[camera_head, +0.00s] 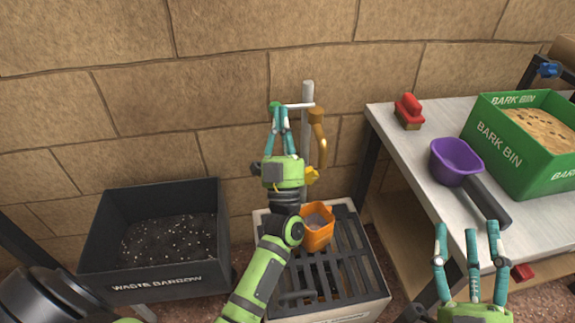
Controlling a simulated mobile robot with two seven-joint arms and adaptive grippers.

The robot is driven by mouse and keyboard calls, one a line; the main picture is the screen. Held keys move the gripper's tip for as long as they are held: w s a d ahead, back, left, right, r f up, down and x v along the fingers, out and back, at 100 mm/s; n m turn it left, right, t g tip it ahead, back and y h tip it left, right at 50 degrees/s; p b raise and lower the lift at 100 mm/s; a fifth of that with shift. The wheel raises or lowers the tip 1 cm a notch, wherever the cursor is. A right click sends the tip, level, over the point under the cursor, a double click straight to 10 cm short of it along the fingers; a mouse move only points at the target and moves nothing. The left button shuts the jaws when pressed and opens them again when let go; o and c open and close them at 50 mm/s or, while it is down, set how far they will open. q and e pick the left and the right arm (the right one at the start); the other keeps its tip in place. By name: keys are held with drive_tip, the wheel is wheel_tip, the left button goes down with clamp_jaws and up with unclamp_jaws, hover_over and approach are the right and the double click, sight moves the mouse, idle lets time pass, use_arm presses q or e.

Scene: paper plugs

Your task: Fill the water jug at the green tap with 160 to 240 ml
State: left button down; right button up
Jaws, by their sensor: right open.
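The tap has a grey upright pipe (307,130), a pale side lever with a green knob (274,104) and a brown curved spout (320,128). An orange jug (318,236) stands on the slatted grate below the spout. Its inside looks greyish, and I cannot read a water level or see a clear stream. My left gripper (280,110) points up with its fingertips drawn close together at the green knob. Whether they grip it is unclear. My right gripper (468,232) is open and empty in front of the bench.
A dark waste barrow (150,196) with soil stands left of the grated basin (374,305). The bench (405,150) at right holds a red brush (408,110), a purple scoop (455,160) and a green bark bin (507,150). A stone wall is behind.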

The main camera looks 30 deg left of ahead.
use_arm(q)
drive_tip(key=v, duration=1)
drive_tip(key=shift+d, duration=0.35)
use_arm(e)
drive_tip(key=shift+w+d+f+g+h, duration=0.2)
drive_tip(key=shift+w+f+h, duration=0.1)
drive_tip(key=shift+f, duration=0.2)
drive_tip(key=shift+w+d+f+g+h, duration=0.1)
drive_tip(key=shift+w+f+g+h, duration=0.15)
drive_tip(key=shift+f, duration=0.25)
use_arm(q)
drive_tip(key=shift+w+r, duration=0.15)
use_arm(e)
drive_tip(key=shift+s, duration=0.1)
